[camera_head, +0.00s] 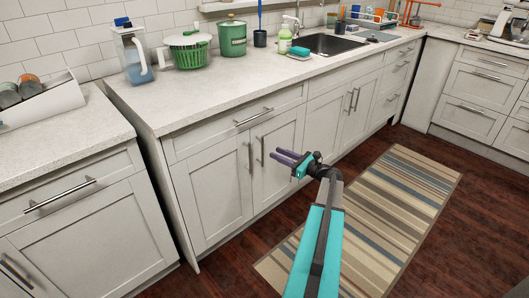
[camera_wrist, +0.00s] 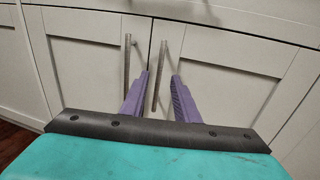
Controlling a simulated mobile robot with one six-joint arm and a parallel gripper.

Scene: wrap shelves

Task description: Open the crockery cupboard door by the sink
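A pair of closed light grey cupboard doors stands under a drawer, left of the sink (camera_head: 328,43): a left door (camera_head: 213,185) and a right door (camera_head: 280,145). Each has an upright bar handle near the middle seam, the left handle (camera_head: 250,158) and the right handle (camera_head: 261,150). My gripper (camera_head: 279,156) is in front of the right door with its purple fingers pointing at the handles. In the wrist view the fingers are apart, and the right handle (camera_wrist: 158,75) shows between them. The left handle (camera_wrist: 127,65) is outside the left finger. Contact cannot be told.
A striped rug (camera_head: 395,195) lies on the dark wood floor in front of the cupboards. Another pair of closed doors (camera_head: 345,110) is under the sink. The drawer (camera_head: 235,122) above the doors is shut. Counter items, including a green-and-white basket (camera_head: 189,50), stand above.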

